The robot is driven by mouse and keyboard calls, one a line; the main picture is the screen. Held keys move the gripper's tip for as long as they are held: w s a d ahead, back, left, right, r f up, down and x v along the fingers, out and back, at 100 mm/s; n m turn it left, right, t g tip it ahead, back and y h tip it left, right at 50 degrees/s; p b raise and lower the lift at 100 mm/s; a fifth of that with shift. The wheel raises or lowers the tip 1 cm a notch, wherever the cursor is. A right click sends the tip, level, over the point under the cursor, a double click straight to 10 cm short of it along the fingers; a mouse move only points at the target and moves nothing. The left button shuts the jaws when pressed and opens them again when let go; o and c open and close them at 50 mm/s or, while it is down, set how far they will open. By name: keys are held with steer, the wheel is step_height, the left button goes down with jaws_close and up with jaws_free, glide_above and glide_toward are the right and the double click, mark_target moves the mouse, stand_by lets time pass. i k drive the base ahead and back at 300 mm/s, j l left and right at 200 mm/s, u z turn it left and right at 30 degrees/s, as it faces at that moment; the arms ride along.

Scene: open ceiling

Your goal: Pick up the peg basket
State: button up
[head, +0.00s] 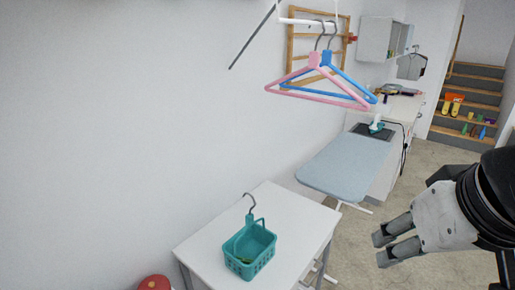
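The peg basket (249,250) is a small teal basket with slotted sides. It stands upright on a white table (295,212) at the lower middle of the head view. My gripper (379,249) is at the lower right of the view, well to the right of the table and apart from the basket. Its two fingers point left with a gap between them, and nothing is between them.
A blue ironing board (348,165) stands behind the table. Pink (316,84) and blue (345,82) hangers hang from a white rod above. A red round object (154,283) is at the bottom left. Stairs (468,100) with boots are at the far right. Floor between table and arm looks clear.

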mark_target(254, 241)
steer(key=i+l+u, duration=0.2)
steer(key=u, duration=0.25)
steer(key=i+l+u, duration=0.15)
steer(key=u, duration=0.3)
steer(key=l+u, duration=0.45)
steer(key=i, duration=0.05)
